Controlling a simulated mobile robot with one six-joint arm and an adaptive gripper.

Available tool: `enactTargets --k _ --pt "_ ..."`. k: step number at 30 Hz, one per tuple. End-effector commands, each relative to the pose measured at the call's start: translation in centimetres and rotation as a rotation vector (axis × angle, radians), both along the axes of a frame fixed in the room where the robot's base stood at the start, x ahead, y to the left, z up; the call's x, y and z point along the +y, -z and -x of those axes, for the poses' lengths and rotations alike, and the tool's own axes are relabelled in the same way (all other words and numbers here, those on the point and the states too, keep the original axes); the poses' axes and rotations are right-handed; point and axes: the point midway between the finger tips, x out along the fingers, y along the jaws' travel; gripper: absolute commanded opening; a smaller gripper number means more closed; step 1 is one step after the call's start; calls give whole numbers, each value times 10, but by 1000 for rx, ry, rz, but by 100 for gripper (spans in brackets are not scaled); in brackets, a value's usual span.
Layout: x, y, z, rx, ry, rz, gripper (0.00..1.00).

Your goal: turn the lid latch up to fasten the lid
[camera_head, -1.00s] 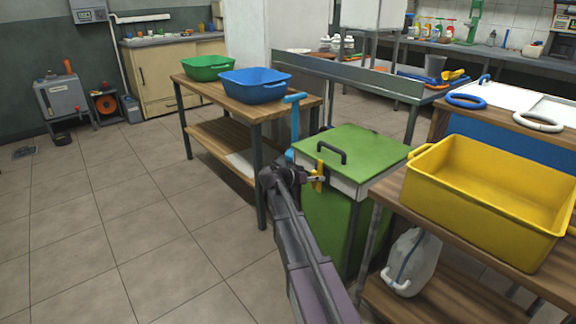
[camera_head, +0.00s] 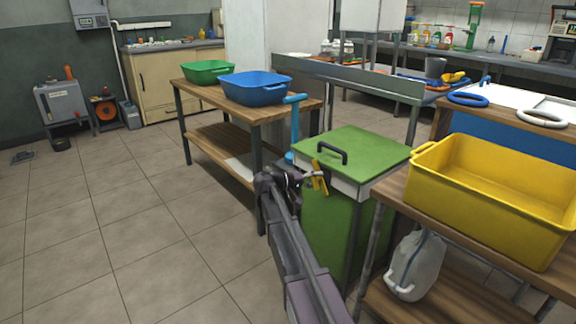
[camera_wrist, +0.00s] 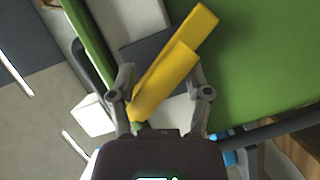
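The green lid (camera_head: 365,150) lies flat on the green bin (camera_head: 330,220), with a black handle on top. The yellow lid latch (camera_head: 321,178) is on the bin's front side, just below the lid edge, and leans a little. In the wrist view the latch (camera_wrist: 170,75) runs diagonally, from lower left to upper right. My gripper (camera_head: 305,178) is at the latch from the left. In the wrist view my gripper (camera_wrist: 161,78) has its fingers spread, one on each side of the latch. The latch is close to both fingers; firm contact cannot be told.
A blue tub (camera_head: 256,87) and green tub (camera_head: 208,71) stand on the bench behind. A light-blue upright handle (camera_head: 294,125) rises behind the bin.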

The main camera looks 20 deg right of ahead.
Motion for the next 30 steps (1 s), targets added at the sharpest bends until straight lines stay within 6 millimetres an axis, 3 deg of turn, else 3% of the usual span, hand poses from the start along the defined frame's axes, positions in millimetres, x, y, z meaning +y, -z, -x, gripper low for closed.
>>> enactTargets --k 5,30 --pt "0 3 -1 122 0 44 62" --pt "118 -10 -5 125 -1 45 62"
